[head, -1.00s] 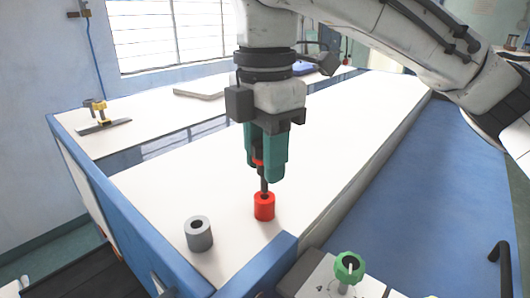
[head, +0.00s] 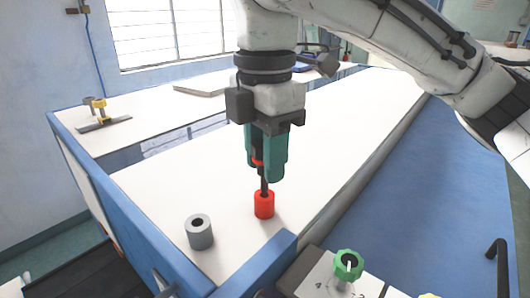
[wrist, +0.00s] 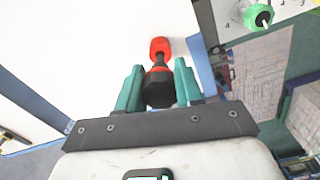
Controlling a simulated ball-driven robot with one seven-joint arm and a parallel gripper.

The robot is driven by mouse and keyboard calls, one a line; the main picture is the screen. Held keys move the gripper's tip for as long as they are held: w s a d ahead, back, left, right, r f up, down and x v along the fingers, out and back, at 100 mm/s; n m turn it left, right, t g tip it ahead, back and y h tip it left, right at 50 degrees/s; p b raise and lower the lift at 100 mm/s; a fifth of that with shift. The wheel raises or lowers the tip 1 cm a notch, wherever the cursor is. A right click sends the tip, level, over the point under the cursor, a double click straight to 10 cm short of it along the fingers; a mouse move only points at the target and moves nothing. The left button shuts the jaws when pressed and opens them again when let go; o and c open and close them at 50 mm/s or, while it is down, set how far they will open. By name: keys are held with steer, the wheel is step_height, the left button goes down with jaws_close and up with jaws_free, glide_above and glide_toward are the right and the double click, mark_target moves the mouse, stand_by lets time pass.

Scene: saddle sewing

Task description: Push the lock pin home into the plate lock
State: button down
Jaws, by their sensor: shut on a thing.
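A dark pin (head: 264,185) with a red band is held between the green fingers of my gripper (head: 265,175). It points straight down. In the wrist view the pin (wrist: 158,90) sits between the fingers of my gripper (wrist: 157,88), dark and thick with a red collar. A red cylinder (head: 264,206) stands upright on the white table directly below. The pin's lower end meets its top, and how deep it goes in is hidden. The red cylinder also shows in the wrist view (wrist: 160,47). I cannot tell for certain which part is the plate lock.
A grey hollow cylinder (head: 199,232) stands left of the red one. A green knob (head: 348,265) is on a fixture at the front right. A raised blue edge (head: 262,262) runs close in front. The white table (head: 350,120) is clear behind to the right.

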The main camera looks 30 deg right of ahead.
mark_target(265, 191)
steer(key=shift+f+b, duration=0.85)
steer(key=shift+f, duration=1.15)
steer(key=c, duration=0.7)
jaws_free()
steer(key=shift+o, duration=0.2)
step_height(265, 191, up, 11)
steer(key=shift+f, duration=0.1)
